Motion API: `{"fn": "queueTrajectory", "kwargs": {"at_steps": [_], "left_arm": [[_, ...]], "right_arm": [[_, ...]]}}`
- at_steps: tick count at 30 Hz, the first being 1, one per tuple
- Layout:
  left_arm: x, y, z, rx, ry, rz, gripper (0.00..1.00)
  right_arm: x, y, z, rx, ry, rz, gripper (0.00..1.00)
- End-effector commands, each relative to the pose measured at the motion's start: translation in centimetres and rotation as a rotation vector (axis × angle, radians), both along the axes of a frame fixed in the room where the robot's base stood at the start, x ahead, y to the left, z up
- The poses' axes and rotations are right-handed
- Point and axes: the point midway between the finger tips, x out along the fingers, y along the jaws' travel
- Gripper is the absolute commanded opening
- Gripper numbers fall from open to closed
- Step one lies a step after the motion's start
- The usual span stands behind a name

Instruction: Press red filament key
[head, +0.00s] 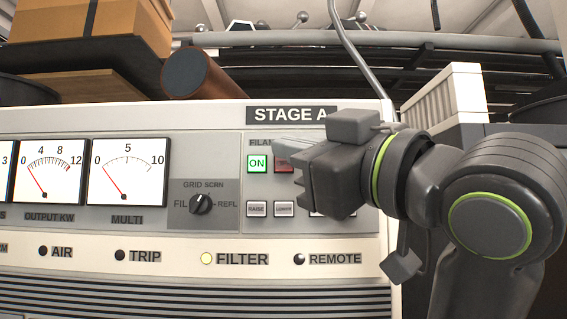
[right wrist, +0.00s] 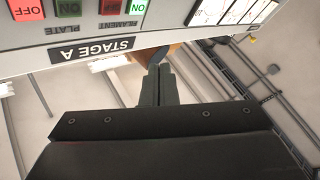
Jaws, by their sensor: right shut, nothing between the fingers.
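The red filament key (head: 284,163) sits right of the green-lit filament ON key (head: 257,163) on the STAGE A panel. It is dark red and partly hidden behind my right gripper (head: 283,146). The right wrist view is upside down. There the dark red key (right wrist: 103,8) lies beside the bright green ON key (right wrist: 135,6), above the FILAMENT label. My right gripper's fingers (right wrist: 157,72) are shut and empty, and they show apart from the key in that view. I cannot tell from the head view whether they touch the panel. My left gripper is not in view.
A lit red plate OFF key (right wrist: 25,10) and a dark green plate ON key (right wrist: 68,8) are close by. RAISE (head: 257,209) and LOWER (head: 284,209) keys sit below. A rotary knob (head: 201,203) is to the left. Boxes (head: 90,30) stand on top.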

Motion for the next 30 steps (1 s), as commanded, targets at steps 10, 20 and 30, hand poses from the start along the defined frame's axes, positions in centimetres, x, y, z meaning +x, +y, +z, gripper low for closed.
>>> {"fn": "queueTrajectory", "kwargs": {"at_steps": [10,20,30], "left_arm": [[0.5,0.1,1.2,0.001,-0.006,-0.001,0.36],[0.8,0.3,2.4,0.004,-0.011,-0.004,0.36],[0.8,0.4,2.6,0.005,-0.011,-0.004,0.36]], "right_arm": [[3.2,0.0,0.1,0.0,0.006,-0.001,0.0],[7.4,0.0,0.1,-0.001,0.003,0.0,0.0],[8.9,0.0,0.0,-0.001,0.001,0.0,0.0]]}}
